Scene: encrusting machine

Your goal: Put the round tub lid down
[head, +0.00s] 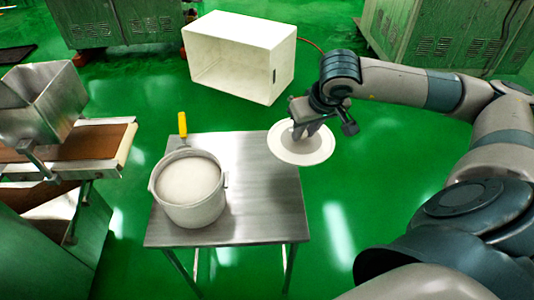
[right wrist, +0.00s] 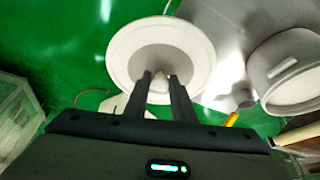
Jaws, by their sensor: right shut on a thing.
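The round tub lid (head: 313,151) is a white disc with a raised rim ring. My right gripper (head: 304,131) is shut on the lid's centre knob and holds it at the table's right edge, partly out over the green floor. In the right wrist view the two fingers (right wrist: 159,80) pinch the knob of the lid (right wrist: 198,50). The white tub (head: 192,207) stands open on the metal table (head: 255,180), filled with pale material. It also shows in the right wrist view (right wrist: 283,65). My left gripper is not in view.
A yellow-handled tool (head: 182,125) is at the table's back left, beside the tub. The table right of the tub is bare. A white open box (head: 242,52) lies on the floor behind. The machine with a hopper (head: 42,100) and belt stands at left.

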